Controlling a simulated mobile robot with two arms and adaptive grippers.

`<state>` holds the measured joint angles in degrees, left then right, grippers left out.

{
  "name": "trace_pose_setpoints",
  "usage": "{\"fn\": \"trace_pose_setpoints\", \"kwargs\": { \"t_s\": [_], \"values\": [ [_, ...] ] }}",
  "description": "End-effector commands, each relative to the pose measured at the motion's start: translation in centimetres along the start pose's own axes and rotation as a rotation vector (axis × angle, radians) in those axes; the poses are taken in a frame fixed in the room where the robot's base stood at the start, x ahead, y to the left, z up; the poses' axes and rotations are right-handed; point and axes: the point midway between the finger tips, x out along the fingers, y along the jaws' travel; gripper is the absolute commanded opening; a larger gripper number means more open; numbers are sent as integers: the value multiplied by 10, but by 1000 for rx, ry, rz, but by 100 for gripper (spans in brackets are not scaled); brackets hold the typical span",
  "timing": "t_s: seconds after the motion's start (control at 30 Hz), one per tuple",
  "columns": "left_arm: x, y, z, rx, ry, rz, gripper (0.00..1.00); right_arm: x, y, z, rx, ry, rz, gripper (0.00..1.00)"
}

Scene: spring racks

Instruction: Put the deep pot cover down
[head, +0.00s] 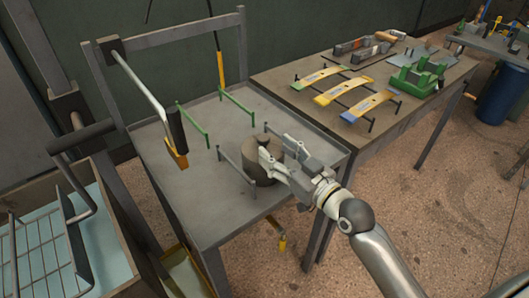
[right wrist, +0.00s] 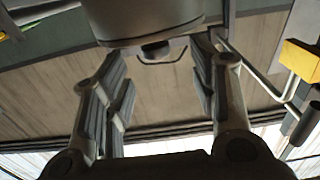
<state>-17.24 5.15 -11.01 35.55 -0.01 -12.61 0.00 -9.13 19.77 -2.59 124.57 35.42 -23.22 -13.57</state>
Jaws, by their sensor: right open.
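The deep pot cover, a squat grey-brown cylinder (head: 262,174), stands on the grey metal table (head: 215,185), near its right side. In the right wrist view the cover (right wrist: 145,18) fills the top middle, with a small dark knob under its edge. My right gripper (head: 272,153) is at the cover, reaching in from the right and hiding part of its top. In the right wrist view its two fingers (right wrist: 160,60) are spread, with a clear gap between them and nothing gripped. I cannot tell whether a finger touches the cover. My left gripper is not in view.
Green and grey rails (head: 191,124) stand on the table around the cover. A handled bar (head: 147,90) with a yellow end slants over its left part. A wire basket (head: 35,250) is at far left. A wooden bench (head: 300,99) with curved yellow pieces adjoins right.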

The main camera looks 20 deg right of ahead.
Motion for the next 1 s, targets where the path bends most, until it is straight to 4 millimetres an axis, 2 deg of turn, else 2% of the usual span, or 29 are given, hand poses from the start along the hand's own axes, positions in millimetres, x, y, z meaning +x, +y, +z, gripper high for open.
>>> {"fn": "trace_pose_setpoints", "kwargs": {
  "t_s": [0.27, 0.53, 0.67, 0.87, 1.0],
  "values": [
    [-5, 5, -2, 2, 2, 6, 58, 23, 0, -1, 0, 0, 0, 53],
    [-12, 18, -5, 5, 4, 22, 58, 60, 2, 0, 2, 1, 1, 53],
    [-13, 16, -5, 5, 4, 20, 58, 67, 2, 1, 1, -1, 0, 53],
    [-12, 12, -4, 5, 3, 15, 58, 67, 2, 1, 0, -1, 0, 53],
    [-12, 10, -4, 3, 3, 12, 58, 67, 2, 1, 0, -1, 0, 35]
  ]
}}
